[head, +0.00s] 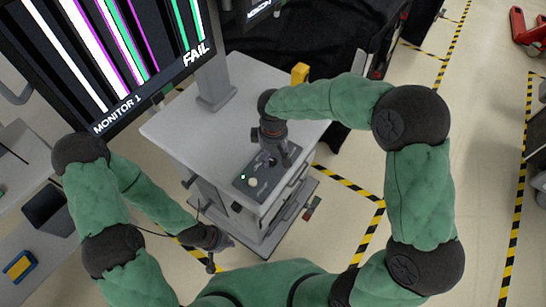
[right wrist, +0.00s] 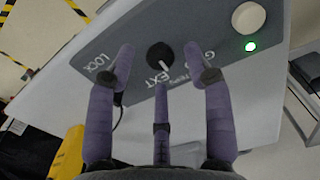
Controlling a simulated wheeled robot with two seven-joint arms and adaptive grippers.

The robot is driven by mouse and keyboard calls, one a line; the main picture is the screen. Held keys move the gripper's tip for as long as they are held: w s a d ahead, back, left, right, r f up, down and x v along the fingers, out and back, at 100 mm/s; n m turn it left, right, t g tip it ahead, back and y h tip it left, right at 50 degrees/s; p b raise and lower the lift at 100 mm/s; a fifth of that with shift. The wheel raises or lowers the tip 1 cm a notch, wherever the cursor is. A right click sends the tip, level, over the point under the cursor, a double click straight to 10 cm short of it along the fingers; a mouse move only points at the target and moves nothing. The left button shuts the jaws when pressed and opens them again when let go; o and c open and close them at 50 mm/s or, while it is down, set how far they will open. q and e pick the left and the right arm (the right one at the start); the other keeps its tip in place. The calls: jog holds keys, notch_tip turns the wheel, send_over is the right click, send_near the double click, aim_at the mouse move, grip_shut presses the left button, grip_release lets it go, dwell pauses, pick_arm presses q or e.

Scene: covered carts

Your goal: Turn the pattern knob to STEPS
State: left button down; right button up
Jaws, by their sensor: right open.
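The dark control panel (head: 243,184) lies on the grey cart's top. In the right wrist view, a black knob (right wrist: 160,54) with a white pointer stands on it, with labels around it partly hidden; I can read LOCK, part of EXT and what looks like STEPS. In the head view, the right gripper (head: 272,158) hides the knob. My left gripper (head: 214,256) hangs low beside the cart; its fingers are too small to judge.
A monitor (head: 120,65) shows coloured vertical stripes and FAIL. A cream round button (right wrist: 248,18) and a lit green light (right wrist: 251,46) are on the panel. A yellow object (head: 299,73) stands at the cart's back edge. The cart top (head: 185,125) left of the panel is clear.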

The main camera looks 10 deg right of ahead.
aim_at(273, 161)
notch_tip(273, 161, up, 10)
jog(key=shift+r, duration=0.25)
dwell(0.6)
